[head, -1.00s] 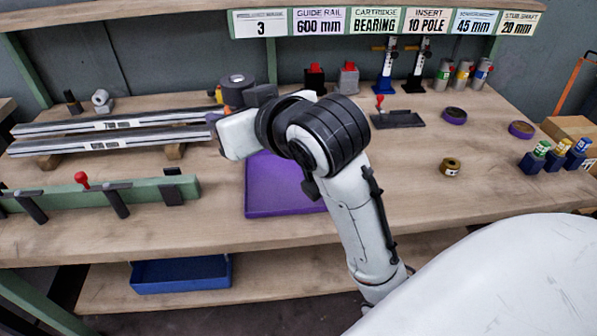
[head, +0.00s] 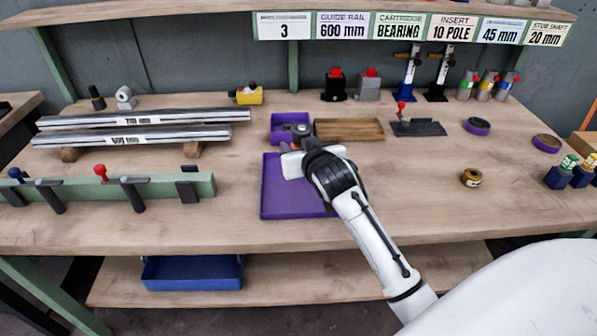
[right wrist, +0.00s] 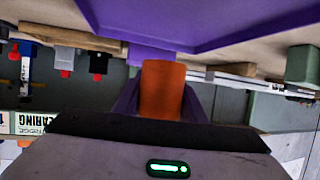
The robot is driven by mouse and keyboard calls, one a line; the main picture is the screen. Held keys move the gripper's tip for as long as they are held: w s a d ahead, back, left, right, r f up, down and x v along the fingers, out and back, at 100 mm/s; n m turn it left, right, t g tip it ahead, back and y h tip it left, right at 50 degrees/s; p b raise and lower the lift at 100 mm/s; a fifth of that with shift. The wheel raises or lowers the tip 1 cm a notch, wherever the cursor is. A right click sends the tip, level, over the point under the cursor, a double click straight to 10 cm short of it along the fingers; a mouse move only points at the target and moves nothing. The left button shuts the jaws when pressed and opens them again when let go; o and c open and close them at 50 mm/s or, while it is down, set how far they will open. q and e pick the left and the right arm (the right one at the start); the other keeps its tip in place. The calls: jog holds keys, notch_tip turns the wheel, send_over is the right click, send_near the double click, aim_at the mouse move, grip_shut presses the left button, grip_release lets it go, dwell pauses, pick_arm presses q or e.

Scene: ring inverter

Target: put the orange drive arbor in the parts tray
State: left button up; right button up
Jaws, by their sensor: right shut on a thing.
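My right gripper (head: 293,142) is over the bench, near the back edge of the flat purple tray (head: 275,205) and a small purple bin (head: 280,121). In the right wrist view it is shut on the orange drive arbor (right wrist: 162,90), an orange cylinder between purple-looking fingers. The purple tray (right wrist: 210,28) shows at the top of that inverted view. In the head view the arbor is mostly hidden by the gripper and wrist. I cannot tell its height above the bench or whether it touches anything. My left gripper is not in view.
A wooden tray (head: 348,129) and a black stand (head: 418,128) lie to the right. Two silver rails (head: 135,138) and a green bar fixture (head: 150,188) lie left. A blue bin (head: 192,272) sits on the lower shelf.

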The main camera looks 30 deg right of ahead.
notch_tip(320, 180, down, 5)
jog(key=shift+r+b, duration=0.1)
jog(key=shift+b, duration=0.2)
jog(key=shift+f, duration=0.45)
jog(key=shift+f, duration=0.15)
jog(key=o, duration=1.4)
jog(key=shift+f, duration=0.1)
jog(key=shift+c, duration=0.2)
jog(key=shift+r, duration=0.25)
jog(key=v, duration=1.2)
jog(key=shift+p, duration=0.4)
